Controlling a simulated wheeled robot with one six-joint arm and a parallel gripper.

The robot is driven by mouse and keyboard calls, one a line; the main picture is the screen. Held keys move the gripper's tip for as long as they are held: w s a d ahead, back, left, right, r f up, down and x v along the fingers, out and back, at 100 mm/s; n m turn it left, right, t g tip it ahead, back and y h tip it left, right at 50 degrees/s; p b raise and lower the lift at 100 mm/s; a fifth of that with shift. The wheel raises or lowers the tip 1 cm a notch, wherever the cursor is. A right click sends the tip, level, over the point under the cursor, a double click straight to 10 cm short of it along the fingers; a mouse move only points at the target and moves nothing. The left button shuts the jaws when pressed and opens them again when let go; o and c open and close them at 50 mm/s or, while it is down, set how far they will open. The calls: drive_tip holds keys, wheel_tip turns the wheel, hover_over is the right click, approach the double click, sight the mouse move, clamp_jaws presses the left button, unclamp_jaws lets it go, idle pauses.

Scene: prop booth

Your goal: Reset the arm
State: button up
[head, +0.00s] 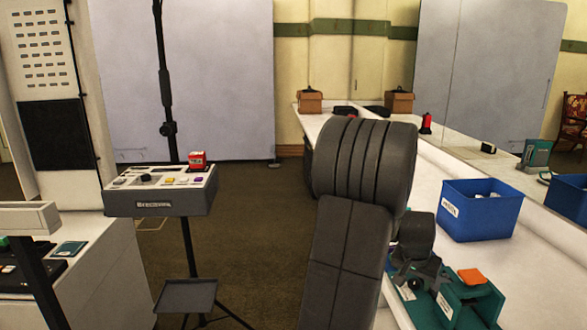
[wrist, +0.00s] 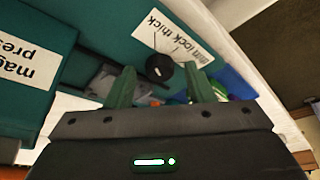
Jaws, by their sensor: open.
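My arm rises in front of the head view and bends over toward the white counter (head: 408,175) at right. In the wrist view my gripper (wrist: 161,88) has its two green fingers apart, with nothing held between them. A teal fixture (wrist: 100,40) with white labels fills much of that view, and a dark round knob (wrist: 160,68) shows between and beyond the fingertips. Whether the fingers touch anything is unclear. In the head view the teal fixture (head: 480,307) sits at lower right beside the wrist, with an orange block (head: 472,277) on it.
A blue bin (head: 480,212) stands on the counter behind the fixture. A red item (head: 426,123) and cardboard boxes (head: 309,101) are farther back. At left, a control box (head: 160,200) on a stand carries a red block (head: 197,160). Open floor lies between.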

drive_tip(key=v, duration=0.4)
drive_tip(key=shift+r+p, duration=0.25)
drive_tip(key=shift+p, duration=0.1)
drive_tip(key=shift+s+a+r, duration=0.1)
drive_tip(key=shift+r, duration=0.05)
